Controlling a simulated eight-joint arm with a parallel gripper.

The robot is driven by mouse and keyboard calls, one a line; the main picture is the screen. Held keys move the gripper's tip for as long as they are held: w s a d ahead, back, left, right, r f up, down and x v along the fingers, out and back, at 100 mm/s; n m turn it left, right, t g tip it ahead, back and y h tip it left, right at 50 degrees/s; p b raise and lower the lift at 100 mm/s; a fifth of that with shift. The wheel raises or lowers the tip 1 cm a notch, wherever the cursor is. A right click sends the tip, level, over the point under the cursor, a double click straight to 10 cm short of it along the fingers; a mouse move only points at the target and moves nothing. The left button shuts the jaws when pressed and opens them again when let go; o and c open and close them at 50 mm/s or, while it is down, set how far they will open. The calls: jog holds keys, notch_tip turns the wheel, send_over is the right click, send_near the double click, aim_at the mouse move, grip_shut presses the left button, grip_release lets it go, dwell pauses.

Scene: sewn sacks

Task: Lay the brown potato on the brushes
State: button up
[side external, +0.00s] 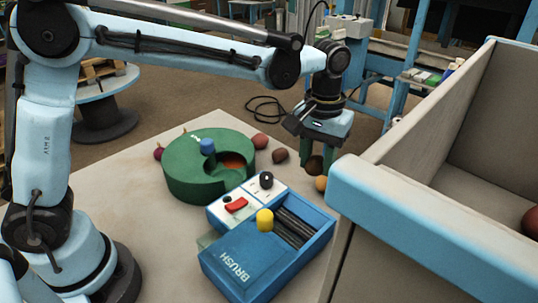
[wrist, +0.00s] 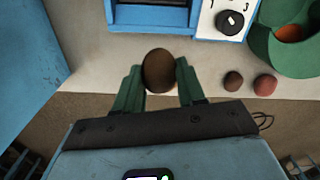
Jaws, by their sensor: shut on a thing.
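The brown potato (wrist: 158,70) is pinched between the two green fingers of my gripper (wrist: 160,76) in the wrist view. In the side view my gripper (side external: 321,158) hangs by the table's far right edge, with the potato (side external: 314,165) dark and partly hidden between the fingers. The brushes (side external: 292,228) are dark rollers in the open bay of a blue box marked BRUSH (side external: 240,270). They lie nearer the side camera than my gripper. In the wrist view the bay (wrist: 151,15) is at the top edge, apart from the potato.
A green round drum (side external: 185,180) with a blue knob stands left of the box. The box carries a yellow knob (side external: 264,220), a red switch (side external: 236,205) and a black dial (side external: 266,179). Reddish-brown potatoes (side external: 260,141) lie behind. A large blue-rimmed bin (side external: 440,215) rises at right.

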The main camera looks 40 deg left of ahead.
jog(key=s+d+r, duration=0.1)
jog(key=s+r, duration=0.1)
jog(key=s, duration=0.6)
jog(key=shift+n, duration=0.4)
jog(key=shift+s+f, duration=0.2)
jog(key=shift+f, duration=4.7)
jog(key=shift+f, duration=0.2)
jog(key=o, duration=1)
jog(key=shift+o, duration=0.2)
jog(key=shift+r, duration=0.15)
